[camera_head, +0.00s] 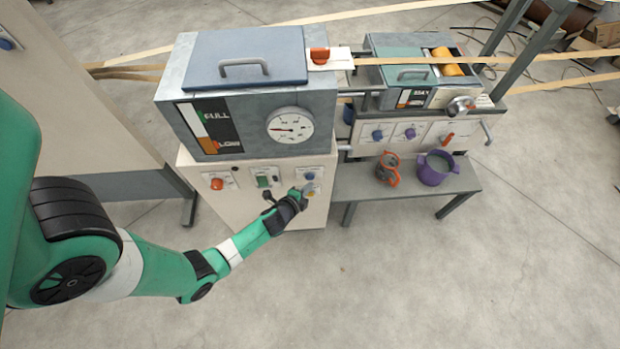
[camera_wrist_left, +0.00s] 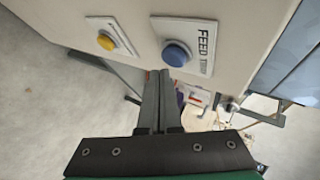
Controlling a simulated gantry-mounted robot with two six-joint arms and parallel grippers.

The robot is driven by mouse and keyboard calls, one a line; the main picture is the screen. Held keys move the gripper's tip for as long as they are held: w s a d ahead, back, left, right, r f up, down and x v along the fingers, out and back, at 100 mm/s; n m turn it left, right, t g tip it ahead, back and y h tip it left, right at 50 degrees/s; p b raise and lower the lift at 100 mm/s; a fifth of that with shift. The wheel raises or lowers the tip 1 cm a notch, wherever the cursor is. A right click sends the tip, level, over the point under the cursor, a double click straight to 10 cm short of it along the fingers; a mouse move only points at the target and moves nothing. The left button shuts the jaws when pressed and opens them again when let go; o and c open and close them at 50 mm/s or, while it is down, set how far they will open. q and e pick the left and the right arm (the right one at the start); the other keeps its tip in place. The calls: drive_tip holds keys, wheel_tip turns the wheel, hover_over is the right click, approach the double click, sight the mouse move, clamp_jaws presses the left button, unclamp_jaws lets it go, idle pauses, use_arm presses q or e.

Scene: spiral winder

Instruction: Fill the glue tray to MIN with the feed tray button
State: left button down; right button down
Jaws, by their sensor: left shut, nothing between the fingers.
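The blue feed tray button (camera_wrist_left: 177,53) sits on the cabinet front in the left wrist view, beside a "FEED TRAY" label. My left gripper (camera_wrist_left: 161,76) is shut and empty, its tips just below the button in that view; I cannot tell whether they touch it. In the head view the gripper (camera_head: 304,190) is at the right of the cabinet's button panel and partly covers it. The glue tray (camera_head: 374,98), with a green lid and an orange roller, stands at the upper right. Its level label (camera_head: 412,97) is too small to read surely. My right gripper is out of view.
A yellow button (camera_wrist_left: 106,41) is beside the blue one. The large tank (camera_head: 325,100) has a FULL/LOW gauge (camera_head: 210,127) and a dial (camera_head: 290,126). Floor in front is clear.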

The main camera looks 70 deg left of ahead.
use_arm(q)
drive_tip(key=shift+d, duration=0.1)
drive_tip(key=d+b, duration=0.1)
drive_tip(key=d, duration=0.1)
drive_tip(key=s+d+b, duration=0.1)
drive_tip(key=d, duration=0.1)
drive_tip(key=shift+s+d, duration=0.2)
drive_tip(key=shift+d, duration=0.1)
idle(1.1)
